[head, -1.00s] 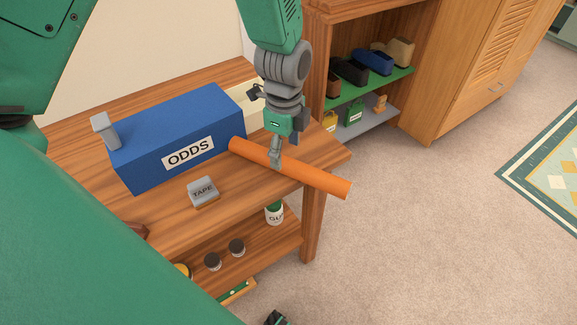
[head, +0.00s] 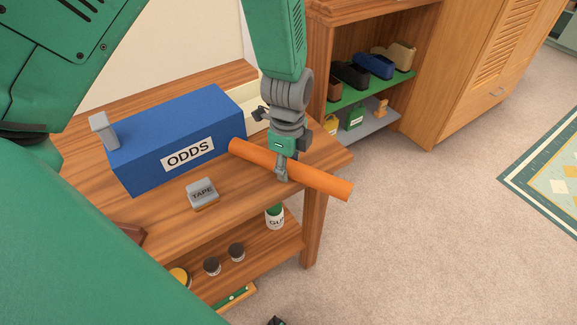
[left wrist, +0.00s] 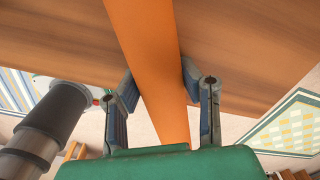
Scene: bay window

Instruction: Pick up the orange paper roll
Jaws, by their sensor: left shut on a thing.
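The orange paper roll (head: 318,182) lies across the right end of the wooden table top (head: 165,215), with its near right end sticking out past the edge. My left gripper (head: 281,172) comes down from above onto the middle of the roll. In the left wrist view, the gripper's two fingers (left wrist: 157,85) stand on either side of the orange roll (left wrist: 145,45), shut on it. Whether the roll is clear of the table top cannot be told. My right gripper does not show.
A blue box labelled ODDS (head: 170,130) stands just left of the roll. A grey TAPE block (head: 202,193) lies in front of it. Jars and a glue bottle (head: 275,217) are on the shelf below.

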